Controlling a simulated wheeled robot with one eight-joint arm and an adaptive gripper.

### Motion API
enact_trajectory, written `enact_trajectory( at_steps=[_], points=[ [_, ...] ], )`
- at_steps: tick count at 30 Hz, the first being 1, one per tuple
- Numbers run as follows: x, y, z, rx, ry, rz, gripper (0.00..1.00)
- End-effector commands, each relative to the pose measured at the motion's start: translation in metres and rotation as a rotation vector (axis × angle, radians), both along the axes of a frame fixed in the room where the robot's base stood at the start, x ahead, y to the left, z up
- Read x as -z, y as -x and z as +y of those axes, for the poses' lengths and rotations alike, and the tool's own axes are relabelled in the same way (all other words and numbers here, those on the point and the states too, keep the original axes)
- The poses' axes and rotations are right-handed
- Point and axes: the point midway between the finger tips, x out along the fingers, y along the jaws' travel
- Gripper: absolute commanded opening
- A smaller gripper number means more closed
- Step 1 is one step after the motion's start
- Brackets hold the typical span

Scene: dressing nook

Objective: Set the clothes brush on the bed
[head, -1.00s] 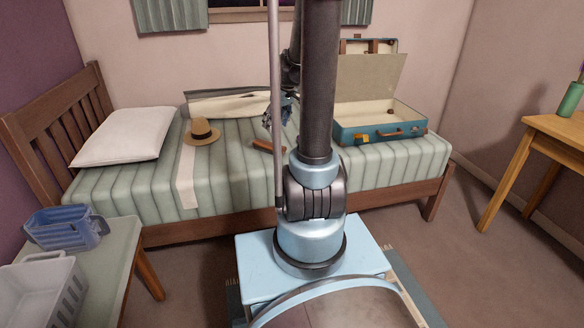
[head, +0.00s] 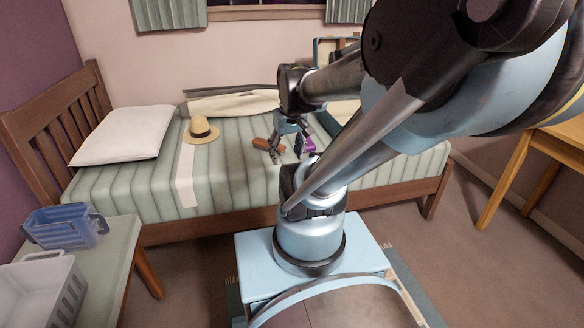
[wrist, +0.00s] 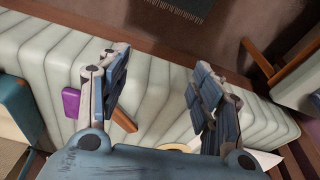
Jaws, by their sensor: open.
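A slim brown wooden piece, which looks like the clothes brush (head: 262,144), lies on the green striped cover of the bed (head: 235,175). The wrist view shows part of the brush (wrist: 124,119) beside the left finger, partly hidden by it; I cannot make out bristles. My gripper (head: 288,155) is low over the middle of the bed, just right of the brush. In the wrist view my gripper (wrist: 160,95) has its fingers wide apart with nothing held between them.
A purple item (head: 306,146) is close to the gripper's right side. A straw hat (head: 201,131) and pillow (head: 124,135) lie further left on the bed. The open suitcase (head: 331,121) is mostly hidden behind my arm. A blue basket (head: 66,227) stands at left. The bed's front left is clear.

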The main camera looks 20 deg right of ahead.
Motion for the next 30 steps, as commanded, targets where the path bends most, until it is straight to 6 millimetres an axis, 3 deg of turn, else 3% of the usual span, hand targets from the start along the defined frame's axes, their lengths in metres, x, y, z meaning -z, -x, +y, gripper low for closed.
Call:
enact_trajectory(
  at_steps=[3, 9, 30],
  points=[
    [0.012, 0.025, -0.002, 0.047, 0.009, 0.004, 0.59],
    [0.026, 0.048, -0.005, 0.106, 0.019, 0.007, 0.59],
    [0.030, 0.055, -0.006, 0.125, 0.022, 0.008, 0.59]
  ],
)
